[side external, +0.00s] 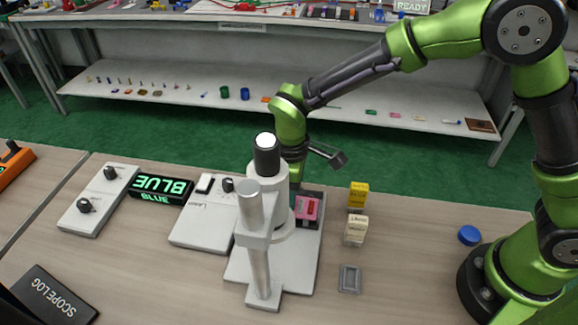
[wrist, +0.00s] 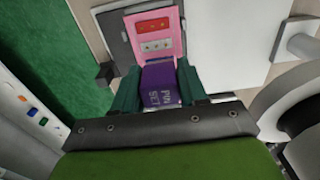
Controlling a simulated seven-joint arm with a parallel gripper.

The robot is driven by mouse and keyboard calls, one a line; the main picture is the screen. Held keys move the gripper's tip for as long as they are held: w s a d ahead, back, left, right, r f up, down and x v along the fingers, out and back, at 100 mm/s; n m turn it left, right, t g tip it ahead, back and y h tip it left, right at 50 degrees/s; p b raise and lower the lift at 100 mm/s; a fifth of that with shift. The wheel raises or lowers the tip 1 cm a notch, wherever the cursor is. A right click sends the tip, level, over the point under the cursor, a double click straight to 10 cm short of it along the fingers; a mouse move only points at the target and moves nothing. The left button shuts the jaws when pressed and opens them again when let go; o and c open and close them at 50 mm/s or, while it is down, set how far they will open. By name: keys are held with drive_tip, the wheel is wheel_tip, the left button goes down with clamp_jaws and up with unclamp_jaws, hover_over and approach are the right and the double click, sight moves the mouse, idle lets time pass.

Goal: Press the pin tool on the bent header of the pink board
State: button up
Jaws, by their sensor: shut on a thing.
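The pink board (side external: 307,209) sits in a dark holder on the white microscope base, and it also shows in the wrist view (wrist: 175,45). It carries a red part (wrist: 154,26) and a paler pinned strip (wrist: 156,46). I cannot tell which pins are bent. My gripper (wrist: 158,86) is shut on the purple pin tool (wrist: 161,84), whose lettering is partly readable. The tool's far end overlaps the board's near edge in the wrist view; contact is unclear. In the side view the microscope hides most of my gripper and the tool.
The white microscope (side external: 267,195) stands in front of the board. A yellow box (side external: 358,194) and a cream box (side external: 355,230) stand right of it. A grey tray (side external: 349,279) lies in front. Switch panels (side external: 205,222) and a BLUE display (side external: 160,189) are left. Table at right is mostly clear.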

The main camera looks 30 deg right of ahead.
drive_tip(key=shift+r, duration=3.5)
